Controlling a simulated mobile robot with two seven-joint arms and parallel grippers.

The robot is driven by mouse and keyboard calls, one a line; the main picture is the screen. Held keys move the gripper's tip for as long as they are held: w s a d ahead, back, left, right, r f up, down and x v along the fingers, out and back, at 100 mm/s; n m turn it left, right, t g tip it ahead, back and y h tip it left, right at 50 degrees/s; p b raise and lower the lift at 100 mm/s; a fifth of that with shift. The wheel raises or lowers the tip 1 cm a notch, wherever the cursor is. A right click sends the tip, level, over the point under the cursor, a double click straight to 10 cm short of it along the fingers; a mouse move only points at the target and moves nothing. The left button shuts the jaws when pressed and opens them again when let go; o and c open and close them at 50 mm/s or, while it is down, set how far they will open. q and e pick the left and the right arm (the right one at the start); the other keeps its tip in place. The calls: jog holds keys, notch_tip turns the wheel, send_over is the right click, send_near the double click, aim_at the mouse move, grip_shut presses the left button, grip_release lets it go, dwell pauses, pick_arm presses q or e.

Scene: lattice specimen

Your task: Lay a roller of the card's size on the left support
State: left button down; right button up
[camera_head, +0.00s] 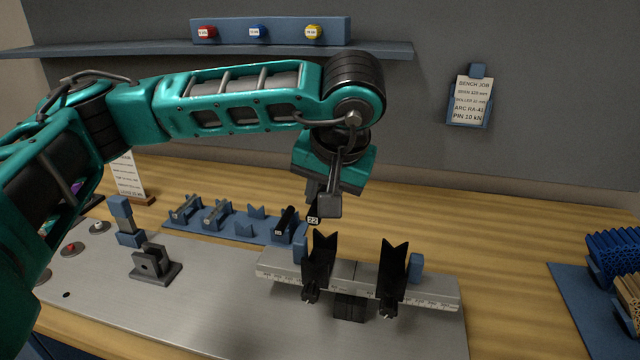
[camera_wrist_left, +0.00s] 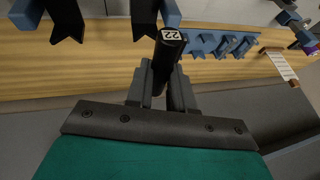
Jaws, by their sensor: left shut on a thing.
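My left gripper (camera_head: 322,200) is shut on a dark roller (camera_head: 313,217) whose white end label reads 22. In the left wrist view the gripper (camera_wrist_left: 162,88) has the roller (camera_wrist_left: 168,52) between its fingers, label outward. The roller is in the air, above and just behind the left support (camera_head: 319,262), a black V-notched block on the ruled bar (camera_head: 438,297). The right support (camera_head: 393,268) stands on the same bar. Both notches look empty. The card (camera_head: 473,98) hangs on the wall; its roller line is too small to read surely. My right gripper is not in view.
A blue rack (camera_head: 238,228) behind the bar has V-shaped cradles and another dark roller (camera_head: 287,222). A dark clevis fixture (camera_head: 152,263) stands on the metal plate at left. Blue and tan lattice pieces (camera_head: 613,254) lie at right. Wood between is clear.

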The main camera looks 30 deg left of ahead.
pick_arm(q)
jog(key=shift+f+b, duration=1.7)
jog(key=shift+f, duration=0.9)
jog(key=c, duration=1.6)
grip_release()
grip_shut()
jog(key=shift+f+b, duration=0.2)
jog(key=shift+b, duration=0.1)
jog(key=shift+f+b, duration=0.6)
jog(key=shift+f, duration=0.1)
jog(key=shift+s+f+b, duration=0.1)
jog(key=shift+f+b, duration=0.75)
jog(key=shift+f, duration=0.15)
